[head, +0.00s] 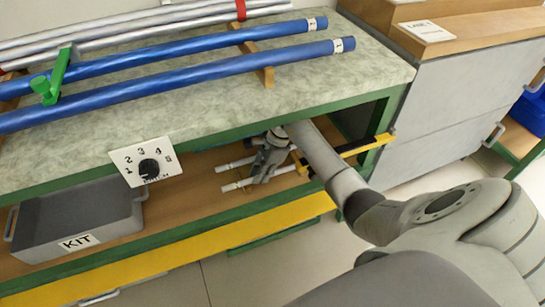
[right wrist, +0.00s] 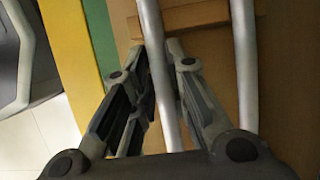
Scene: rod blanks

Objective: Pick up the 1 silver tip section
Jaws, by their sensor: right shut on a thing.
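Two silver tip sections lie side by side on the wooden lower shelf under the bench. The front silver tip section (head: 236,185) has my right gripper (head: 260,170) around it. In the right wrist view, the fingers (right wrist: 158,75) are closed on both sides of this silver tip section (right wrist: 152,30). It appears to be at shelf level; I cannot tell if it is lifted. The other silver tip section (head: 233,164) lies just behind it, and also shows to the right of the fingers in the wrist view (right wrist: 245,60). My left gripper is out of view.
The marbled bench top (head: 195,117) overhangs the shelf. Blue rods (head: 210,76) and long silver rods (head: 140,30) rest on it, with a green clamp (head: 58,75). A grey KIT tray (head: 115,228) is left on the shelf.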

